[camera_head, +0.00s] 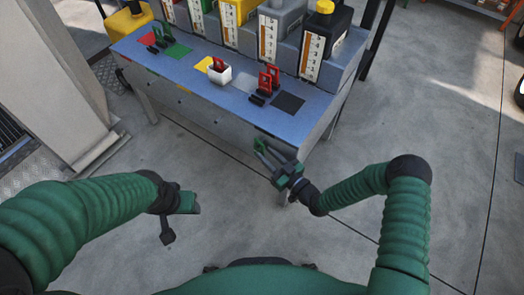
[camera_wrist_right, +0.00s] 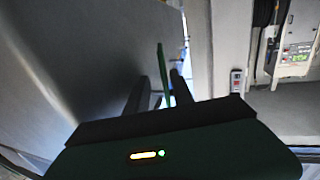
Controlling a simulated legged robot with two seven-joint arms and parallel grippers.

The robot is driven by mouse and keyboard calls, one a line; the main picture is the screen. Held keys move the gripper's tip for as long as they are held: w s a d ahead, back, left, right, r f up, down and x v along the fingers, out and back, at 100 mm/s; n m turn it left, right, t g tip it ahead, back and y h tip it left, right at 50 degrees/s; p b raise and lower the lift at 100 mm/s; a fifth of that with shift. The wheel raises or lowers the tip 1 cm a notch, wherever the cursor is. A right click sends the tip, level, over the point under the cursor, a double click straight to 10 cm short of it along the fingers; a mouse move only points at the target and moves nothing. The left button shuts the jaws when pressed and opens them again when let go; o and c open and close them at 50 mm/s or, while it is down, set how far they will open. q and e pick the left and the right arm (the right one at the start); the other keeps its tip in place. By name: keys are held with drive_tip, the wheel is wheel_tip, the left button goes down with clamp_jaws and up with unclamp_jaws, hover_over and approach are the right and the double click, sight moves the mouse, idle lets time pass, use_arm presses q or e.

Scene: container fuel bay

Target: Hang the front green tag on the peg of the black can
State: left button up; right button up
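The black can (camera_head: 326,42) with a yellow cap stands at the right end of the row on the bench; I cannot make out its peg. My right gripper (camera_head: 264,152) is in front of the bench's front edge, towards its right end. A green tag (camera_head: 259,144) is at its fingertips. In the right wrist view the green tag (camera_wrist_right: 162,70) shows nearly edge-on between the two dark fingers (camera_wrist_right: 158,88), which look closed on it. My left gripper (camera_head: 180,212) is low at the left, away from the bench, with its fingers unclear.
The blue-grey bench (camera_head: 215,100) carries grey, yellow, green and red cans behind coloured patches. A black patch (camera_head: 288,103) is bare. Floor (camera_head: 440,120) right of the bench is clear.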

drive_tip(key=p+v, duration=0.4)
drive_tip(key=v, duration=1)
drive_tip(key=w+d+r+m+g+h, duration=0.1)
drive_tip(key=w+d+r+g+h, duration=0.1)
drive_tip(key=d+r+g+h, duration=0.45)
drive_tip(key=s+r+m+g+h+p, duration=0.2)
drive_tip(key=s+r+m+g+h, duration=0.4)
drive_tip(key=s+r, duration=0.75)
wheel_tip(320, 180, up, 26)
drive_tip(key=t+y+p, duration=0.1)
drive_tip(key=p, duration=2.7)
drive_tip(key=shift+s+d+m, duration=0.3)
drive_tip(key=shift+d+m, duration=0.1)
drive_tip(key=shift+d, duration=0.1)
drive_tip(key=shift+r, duration=0.1)
